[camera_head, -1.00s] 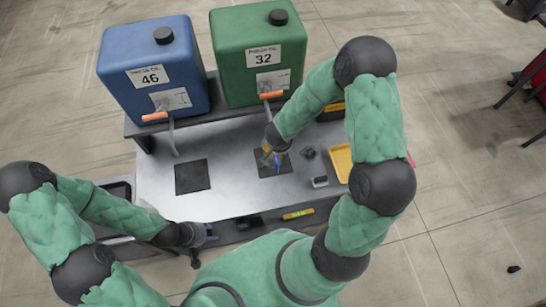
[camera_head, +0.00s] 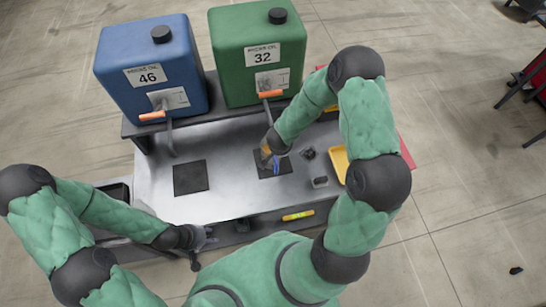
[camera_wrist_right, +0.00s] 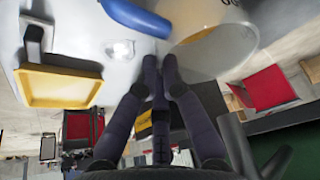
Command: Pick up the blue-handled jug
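The jug is small in the head view, with a blue handle (camera_head: 276,166) and a tan-grey body (camera_head: 266,157), at the dark square pad on the bench. In the right wrist view its blue handle (camera_wrist_right: 138,18) and wide tan rim (camera_wrist_right: 240,45) are large at the top. My right gripper (camera_wrist_right: 160,60) has its fingertips close together just below where handle and rim meet. I see no part of the jug between them; contact is unclear. My left gripper (camera_head: 205,245) is spread and empty at the bench's front left edge.
A blue oil tank marked 46 (camera_head: 150,65) and a green one marked 32 (camera_head: 258,55) stand behind, with orange-handled taps. A yellow tray (camera_head: 340,163) and small dark items lie right of the jug. A second dark pad (camera_head: 190,178) is bare.

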